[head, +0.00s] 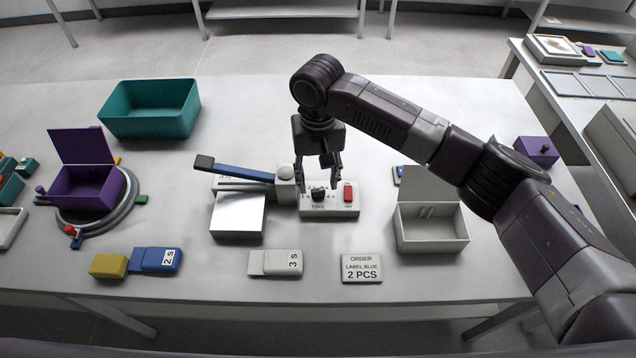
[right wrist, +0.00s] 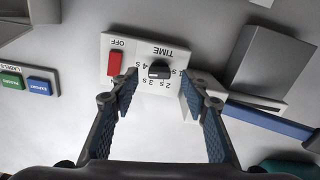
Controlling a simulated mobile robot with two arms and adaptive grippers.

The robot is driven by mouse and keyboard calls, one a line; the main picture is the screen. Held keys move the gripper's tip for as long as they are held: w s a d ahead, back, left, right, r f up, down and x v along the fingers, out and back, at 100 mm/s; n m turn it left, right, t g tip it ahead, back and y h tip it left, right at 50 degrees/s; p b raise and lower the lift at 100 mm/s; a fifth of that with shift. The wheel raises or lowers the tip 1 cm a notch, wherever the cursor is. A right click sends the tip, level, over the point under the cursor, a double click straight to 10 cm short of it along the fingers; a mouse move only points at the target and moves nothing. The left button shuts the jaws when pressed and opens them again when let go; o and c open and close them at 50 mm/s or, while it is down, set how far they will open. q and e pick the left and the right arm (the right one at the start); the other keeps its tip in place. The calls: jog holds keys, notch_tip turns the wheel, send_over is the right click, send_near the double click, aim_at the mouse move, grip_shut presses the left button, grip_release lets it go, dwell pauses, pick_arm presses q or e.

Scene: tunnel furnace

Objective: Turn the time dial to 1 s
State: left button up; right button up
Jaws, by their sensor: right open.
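The time dial (head: 318,195) is a small black knob on a light control box (head: 336,213), above the word TIME. In the right wrist view the dial (right wrist: 159,70) appears upside down, with marks from 1 s to 4 s around it. I cannot tell for certain which mark it points to. My right gripper (head: 329,180) hangs pointing down over the box. In the right wrist view its open blue-padded fingers (right wrist: 160,80) stand to either side of the dial, with gaps and nothing held. My left gripper is not in view.
A red switch (head: 348,193) sits close beside the dial. Left of the box is a press with a long blue lever (head: 246,174). An open grey box (head: 433,243) stands right. An order card (head: 361,268) and a 3 s block (head: 275,262) lie in front.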

aim_at(318, 190)
jog(key=shift+w+f, duration=0.2)
jog(key=shift+f, duration=1.3)
jog(key=c, duration=0.9)
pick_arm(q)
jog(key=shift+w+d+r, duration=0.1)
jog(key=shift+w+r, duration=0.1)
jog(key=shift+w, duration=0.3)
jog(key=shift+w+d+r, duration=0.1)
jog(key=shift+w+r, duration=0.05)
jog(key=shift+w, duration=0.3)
pick_arm(e)
grip_shut()
